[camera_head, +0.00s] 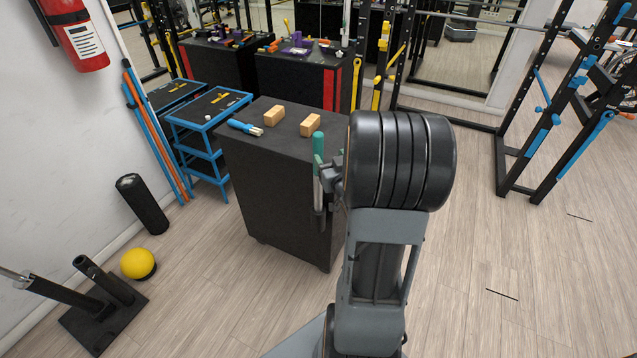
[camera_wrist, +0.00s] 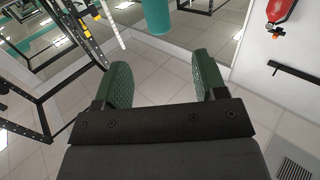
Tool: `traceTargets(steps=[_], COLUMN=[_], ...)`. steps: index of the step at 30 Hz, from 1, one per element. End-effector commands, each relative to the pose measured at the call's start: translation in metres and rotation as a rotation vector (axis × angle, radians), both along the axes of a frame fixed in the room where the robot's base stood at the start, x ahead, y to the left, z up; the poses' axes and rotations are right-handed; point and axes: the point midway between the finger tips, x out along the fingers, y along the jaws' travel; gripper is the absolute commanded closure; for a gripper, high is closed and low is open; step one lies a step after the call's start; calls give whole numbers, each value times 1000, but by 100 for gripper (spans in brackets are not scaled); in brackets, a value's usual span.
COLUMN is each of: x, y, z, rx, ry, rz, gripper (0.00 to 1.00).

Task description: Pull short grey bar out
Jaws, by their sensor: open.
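A stand with a black base plate (camera_head: 92,322) is on the floor at the lower left of the head view. A slim grey bar (camera_head: 14,276) sticks out of its left tilted tube and runs to the picture edge, so its length cannot be seen. The other tube (camera_head: 102,280) shows no bar. My gripper (camera_head: 318,142) is in the middle of the head view, in front of the black cabinet and far to the right of the stand. In the wrist view my gripper (camera_wrist: 160,62) is open and empty.
The black cabinet (camera_head: 285,195) carries two wooden blocks and a blue-handled tool. A yellow ball (camera_head: 138,263) and a black roller (camera_head: 142,204) are close to the stand. A blue rack (camera_head: 205,150) stands by the wall. Floor between stand and cabinet is clear.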

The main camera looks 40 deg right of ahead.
Motion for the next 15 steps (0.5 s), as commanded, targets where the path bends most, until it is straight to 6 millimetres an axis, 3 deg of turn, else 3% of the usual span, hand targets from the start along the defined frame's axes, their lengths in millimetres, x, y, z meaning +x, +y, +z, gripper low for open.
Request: traceTargets(steps=[9,15], x=[51,72], y=[-16,-23], z=[3,3], rx=[-1,-2], ry=[-16,-16], rz=[4,2], gripper=[35,35])
